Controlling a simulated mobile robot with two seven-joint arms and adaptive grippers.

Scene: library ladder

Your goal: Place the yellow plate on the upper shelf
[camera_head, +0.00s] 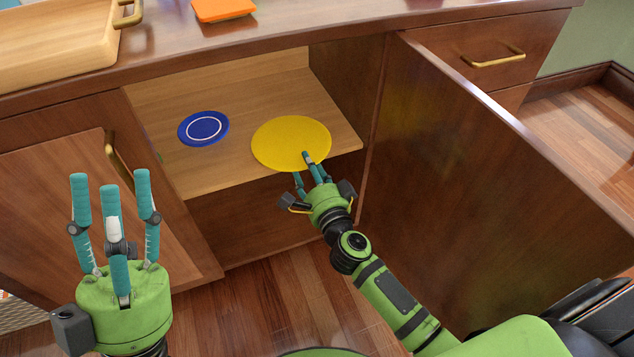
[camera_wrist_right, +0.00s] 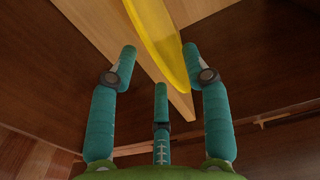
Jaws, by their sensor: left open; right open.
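The yellow plate (camera_head: 284,139) lies at the front of the wooden shelf (camera_head: 215,172) inside the open cabinet, its near rim at about the shelf's front edge. My right gripper (camera_head: 308,170) is open at that near rim; one finger overlaps the plate in the head view. In the right wrist view the plate (camera_wrist_right: 160,35) shows nearly edge-on beyond the spread fingers (camera_wrist_right: 160,75), with no finger closed on it. Whether any finger touches it I cannot tell. My left gripper (camera_head: 115,205) is open and empty, fingers up, in front of the left cabinet door.
A blue plate (camera_head: 203,129) with a white ring lies on the shelf, left of the yellow one. The open right door (camera_head: 500,190) stands beside my right arm. A wooden tray (camera_head: 60,45) and an orange object (camera_head: 224,9) are on the countertop (camera_head: 300,18).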

